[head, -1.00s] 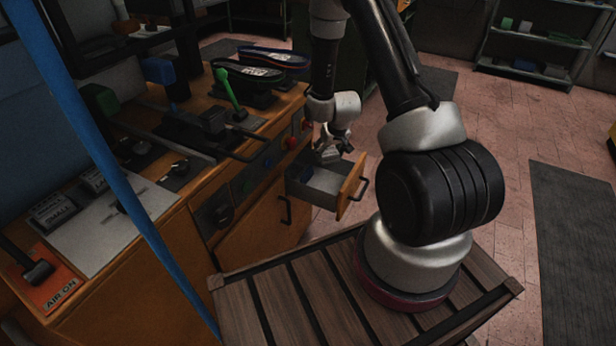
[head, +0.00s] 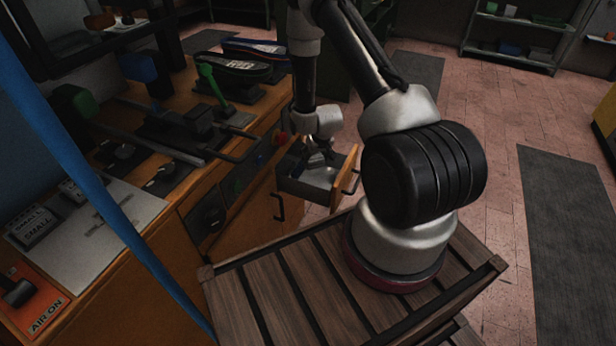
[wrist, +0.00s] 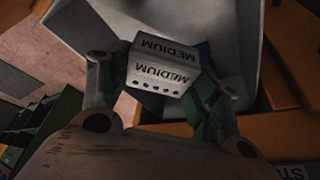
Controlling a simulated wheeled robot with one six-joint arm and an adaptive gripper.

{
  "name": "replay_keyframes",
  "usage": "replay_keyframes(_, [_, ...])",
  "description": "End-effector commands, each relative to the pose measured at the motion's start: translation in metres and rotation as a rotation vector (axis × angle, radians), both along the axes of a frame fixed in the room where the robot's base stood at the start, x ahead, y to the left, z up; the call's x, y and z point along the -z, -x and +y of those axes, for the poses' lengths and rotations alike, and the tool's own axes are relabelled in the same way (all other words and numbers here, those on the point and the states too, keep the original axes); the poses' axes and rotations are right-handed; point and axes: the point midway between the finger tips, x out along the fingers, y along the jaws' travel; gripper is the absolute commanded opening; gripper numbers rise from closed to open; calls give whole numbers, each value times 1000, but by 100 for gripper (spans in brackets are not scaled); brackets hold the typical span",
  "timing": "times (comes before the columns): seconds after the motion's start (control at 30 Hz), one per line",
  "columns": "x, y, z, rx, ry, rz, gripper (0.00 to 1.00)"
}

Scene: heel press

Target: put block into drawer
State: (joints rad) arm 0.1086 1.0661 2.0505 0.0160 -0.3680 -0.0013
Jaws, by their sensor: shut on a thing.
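A white block (wrist: 160,67) marked "MEDIUM" is held between the fingers of my gripper (wrist: 160,85) in the wrist view. In the head view my gripper (head: 318,156) is over the open drawer (head: 300,191), with its fingertips low at the opening. The block cannot be made out there. The drawer is grey inside with an orange front panel and dark handle. Its pale interior shows behind the block in the wrist view (wrist: 225,15). I cannot tell whether the block touches the drawer floor. A blue thing (wrist: 204,52) shows partly behind the right finger.
The orange workbench (head: 160,255) stands at the left, with levers and black shoe forms (head: 248,68) on top. A blue post (head: 85,195) crosses the left of the head view. A grey mat (head: 570,230) lies on the tiled floor at right, which is mostly clear.

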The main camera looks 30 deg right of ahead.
Motion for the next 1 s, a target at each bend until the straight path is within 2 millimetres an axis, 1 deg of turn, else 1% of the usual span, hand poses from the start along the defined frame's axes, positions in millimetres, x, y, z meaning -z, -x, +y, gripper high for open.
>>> replay_keyframes(0.03, [12, 1, 0, 0, 0, 2, 26])
replay_keyframes(0.13, [30, 1, 0, 0, 0, 2, 26])
replay_keyframes(0.2, [39, 1, 0, 0, 0, 1, 26])
replay_keyframes(0.37, [52, 0, 0, 0, 0, 0, 26])
replay_keyframes(0.5, [74, 1, 0, 0, 0, 2, 26])
replay_keyframes(0.6, [86, 0, 0, 0, 0, 0, 26])
replay_keyframes(0.97, [90, 0, 0, 0, 0, 0, 26])
replay_keyframes(1.0, [90, 0, 0, 0, 0, 0, 70])
